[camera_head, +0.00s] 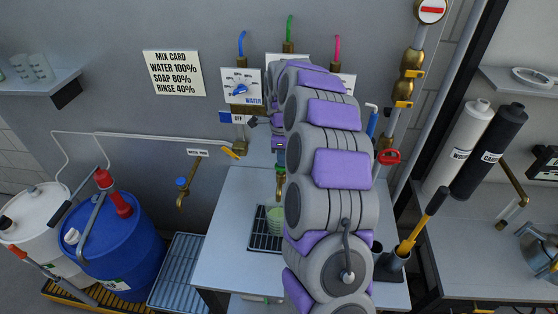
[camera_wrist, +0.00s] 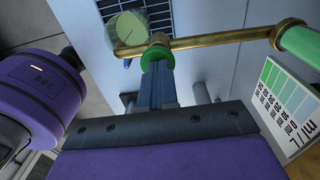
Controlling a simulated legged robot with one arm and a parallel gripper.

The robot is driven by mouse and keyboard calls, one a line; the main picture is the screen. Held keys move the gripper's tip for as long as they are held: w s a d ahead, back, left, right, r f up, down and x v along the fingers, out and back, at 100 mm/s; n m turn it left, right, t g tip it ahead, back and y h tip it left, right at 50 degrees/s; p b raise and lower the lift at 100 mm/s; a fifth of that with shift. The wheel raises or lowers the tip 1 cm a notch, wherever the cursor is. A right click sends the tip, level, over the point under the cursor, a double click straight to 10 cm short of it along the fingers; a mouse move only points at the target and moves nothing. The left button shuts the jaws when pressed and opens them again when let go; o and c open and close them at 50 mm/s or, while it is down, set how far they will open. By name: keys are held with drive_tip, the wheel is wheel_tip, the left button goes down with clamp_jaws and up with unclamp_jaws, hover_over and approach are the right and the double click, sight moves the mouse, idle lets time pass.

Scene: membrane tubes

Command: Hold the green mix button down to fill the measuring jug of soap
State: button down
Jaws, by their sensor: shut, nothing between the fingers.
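In the wrist view, my gripper (camera_wrist: 158,78) is shut and empty, its narrow fingertips at the round green button (camera_wrist: 155,56) on the brass pipe (camera_wrist: 215,38). The tips look in contact with it; I cannot tell how far it is pressed. The measuring jug (camera_wrist: 127,27) shows beyond the pipe, clear-walled and pale green, over a dark grate. In the head view the jug (camera_head: 274,213) stands on the grate under a brass spout (camera_head: 279,187), partly hidden by my arm. Its fill level is unclear.
A water dial panel (camera_head: 241,87) and a mix card (camera_head: 174,73) are on the wall. A blue drum (camera_head: 108,245) stands at left. A cup with a yellow-handled tool (camera_head: 411,235) is right of my arm. A mL/L chart (camera_wrist: 288,108) is at right in the wrist view.

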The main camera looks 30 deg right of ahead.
wheel_tip(320, 180, up, 7)
drive_tip(key=a, duration=0.2)
wheel_tip(320, 180, up, 6)
hover_over(276, 166)
drive_tip(key=s+a+n+b, duration=0.2)
drive_tip(key=s+a+n, duration=1.05)
drive_tip(key=s, duration=0.25)
drive_tip(key=s+a+f+n+b, duration=0.1)
drive_tip(key=s+f+n, duration=0.2)
drive_tip(key=s, duration=0.5)
drive_tip(key=s+a+f+n+g+b, duration=0.1)
drive_tip(key=s+a+f+n, duration=0.1)
drive_tip(key=s+n, duration=0.3)
drive_tip(key=s+a+f+n+b, duration=0.1)
drive_tip(key=s+f+n, duration=0.3)
drive_tip(key=s, duration=0.8)
drive_tip(key=shift+s+a+f, duration=0.2)
drive_tip(key=shift+a+f, duration=0.25)
drive_tip(key=shift+a, duration=0.1)
